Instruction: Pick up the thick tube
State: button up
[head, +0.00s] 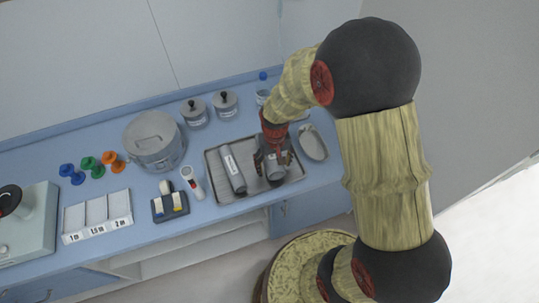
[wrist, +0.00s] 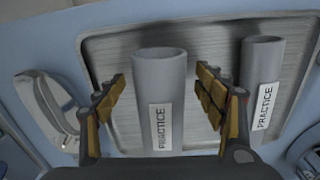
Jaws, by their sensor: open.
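The thick tube (wrist: 172,88) is a grey cylinder with a white "PRACTICE" label, lying on the metal tray (wrist: 118,45). In the wrist view it lies between the two fingers of my gripper (wrist: 160,78), with a gap to each finger. In the head view my gripper (head: 274,158) is over the tray's right half and partly hides the thick tube (head: 275,174). A thinner grey tube (wrist: 262,65), also labelled "PRACTICE", lies to the right in the wrist view. In the head view this thinner tube (head: 232,172) is left of my gripper. My gripper is open.
A kidney dish (head: 313,143) stands close to the tray's right side. A bottle (head: 263,92) and lidded jars (head: 225,103) stand behind. A large pot (head: 153,142), a white handheld device (head: 190,180) and a dark holder (head: 170,205) are to the left.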

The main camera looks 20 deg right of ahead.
jog(key=shift+c, duration=1.4)
jog(key=c, duration=1.1)
jog(key=shift+c, duration=0.2)
